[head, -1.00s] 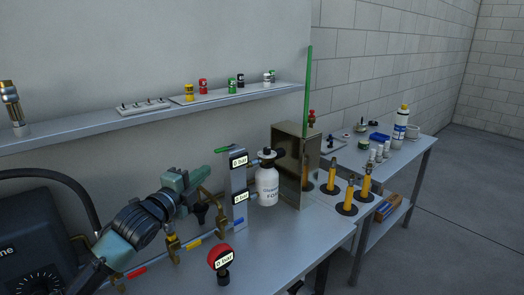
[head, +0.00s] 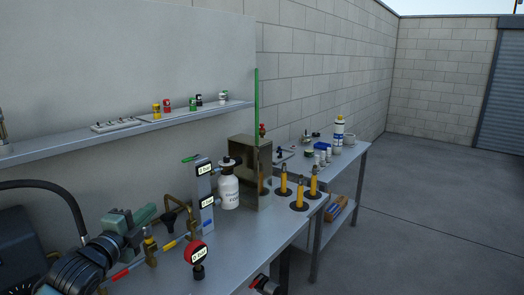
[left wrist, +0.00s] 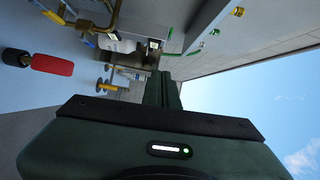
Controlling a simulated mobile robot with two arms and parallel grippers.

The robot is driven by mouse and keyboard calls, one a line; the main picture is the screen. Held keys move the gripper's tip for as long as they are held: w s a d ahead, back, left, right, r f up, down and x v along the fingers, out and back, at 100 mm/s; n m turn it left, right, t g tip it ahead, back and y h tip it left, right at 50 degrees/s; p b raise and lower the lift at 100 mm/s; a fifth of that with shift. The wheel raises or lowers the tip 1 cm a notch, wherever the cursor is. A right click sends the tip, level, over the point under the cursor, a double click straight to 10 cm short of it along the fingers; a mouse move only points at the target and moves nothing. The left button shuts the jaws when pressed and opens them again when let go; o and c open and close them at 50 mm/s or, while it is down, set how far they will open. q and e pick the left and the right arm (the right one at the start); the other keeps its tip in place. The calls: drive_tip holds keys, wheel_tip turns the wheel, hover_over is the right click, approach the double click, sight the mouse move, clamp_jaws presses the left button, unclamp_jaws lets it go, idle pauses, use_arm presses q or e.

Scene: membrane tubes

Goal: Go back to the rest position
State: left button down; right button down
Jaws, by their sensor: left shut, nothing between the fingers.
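My left gripper (head: 148,214) is green and comes in from the lower left in the head view. It is shut and empty above the bench, left of the upright manifold block (head: 202,197) with its two small displays. In the left wrist view its closed fingers (left wrist: 164,90) point away from the camera with nothing between them. My right gripper is not in view.
A white bottle (head: 228,189) stands beside the manifold, left of a metal box (head: 248,172). A red gauge (head: 196,254) stands near the bench front. Yellow posts (head: 299,190) stand to the right. Brass valves and pipes lie close to my gripper. Open floor (head: 440,220) lies right.

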use_arm(q)
drive_tip(key=s+d+f+n+g+y, duration=0.1)
drive_tip(key=s+d+f+n+g, duration=0.25)
drive_tip(key=s+f, duration=0.45)
drive_tip(key=s+d+f+n+g, duration=0.2)
drive_tip(key=s+d+f+n, duration=0.15)
drive_tip(key=f, duration=0.85)
drive_tip(key=s+d+f+n+g+y, duration=0.1)
drive_tip(key=s+f+n+g, duration=0.4)
drive_tip(key=s, duration=0.9)
drive_tip(key=s+d+f+n+g+y, duration=0.1)
drive_tip(key=s+f+n+g, duration=0.2)
drive_tip(key=s+f+n, duration=0.75)
drive_tip(key=s+f+m+g+b, duration=0.1)
drive_tip(key=s+f+m, duration=0.2)
drive_tip(key=f, duration=0.9)
drive_tip(key=s+f+m+g, duration=0.1)
drive_tip(key=s+f+m, duration=0.15)
drive_tip(key=f, duration=0.95)
drive_tip(key=s+a+f, duration=0.3)
drive_tip(key=s+f, duration=1.2)
drive_tip(key=s, duration=0.2)
drive_tip(key=shift+a+f+g+b, duration=0.2)
drive_tip(key=shift+f+g+b, duration=0.15)
drive_tip(key=shift+f, duration=0.05)
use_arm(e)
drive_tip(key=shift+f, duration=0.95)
